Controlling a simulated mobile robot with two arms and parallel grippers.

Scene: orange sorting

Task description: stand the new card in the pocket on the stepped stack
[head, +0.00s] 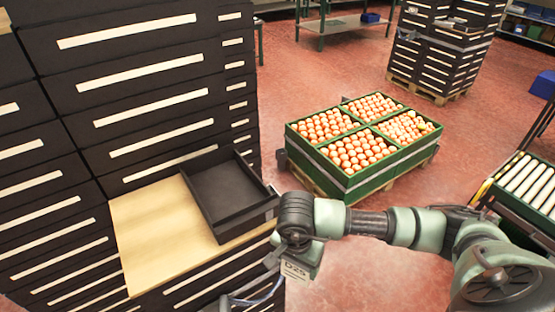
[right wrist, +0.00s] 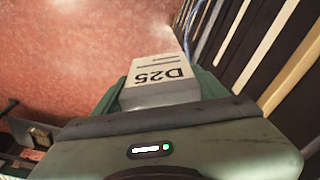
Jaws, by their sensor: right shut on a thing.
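The new card, white and printed D25 (head: 295,270), is held by my right gripper (head: 303,258), which is shut on it. The card also shows in the right wrist view (right wrist: 160,75), sticking out beyond the gripper with its print upside down. In the head view the card is low, in front of the stepped stack (head: 160,130) of black drawers with pale label strips, to the right of its wooden step (head: 150,230). I cannot make out the pocket clearly.
An open black tray (head: 225,195) lies on the wooden step, close to my right gripper. Green crates of oranges (head: 348,187) stand on a pallet behind my right arm. A roller conveyor (head: 525,185) is at the right. Red floor is free between them.

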